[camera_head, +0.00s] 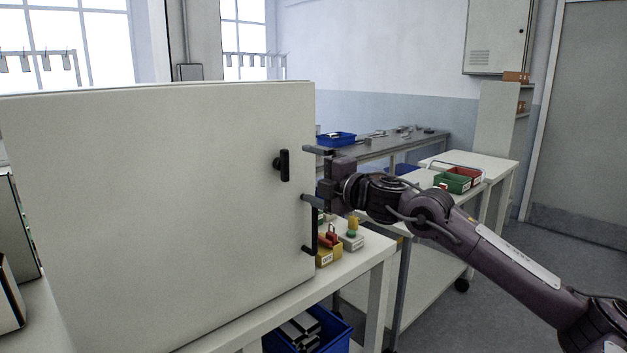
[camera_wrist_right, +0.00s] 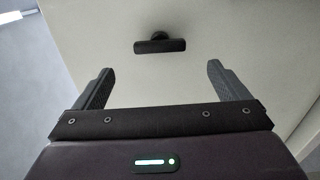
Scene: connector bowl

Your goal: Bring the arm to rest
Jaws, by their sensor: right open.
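My right arm comes in from the lower right in the head view. My right gripper (camera_head: 303,174) is open and empty at the right edge of a large pale panel (camera_head: 160,210). A small black handle (camera_head: 284,165) stands on the panel, to the left of the fingertips and apart from them. In the right wrist view, the open fingers (camera_wrist_right: 160,69) point toward the pale panel face, and the black handle (camera_wrist_right: 160,44) shows ahead between them without touching either. My left gripper is not in view.
A black bracket (camera_head: 312,238) sits on the panel's right edge. Behind it are a yellow bin (camera_head: 328,258) and small parts on a white table (camera_head: 372,252). A blue crate (camera_head: 335,335) is below. Green and red bins (camera_head: 453,183) stand on a bench at the right.

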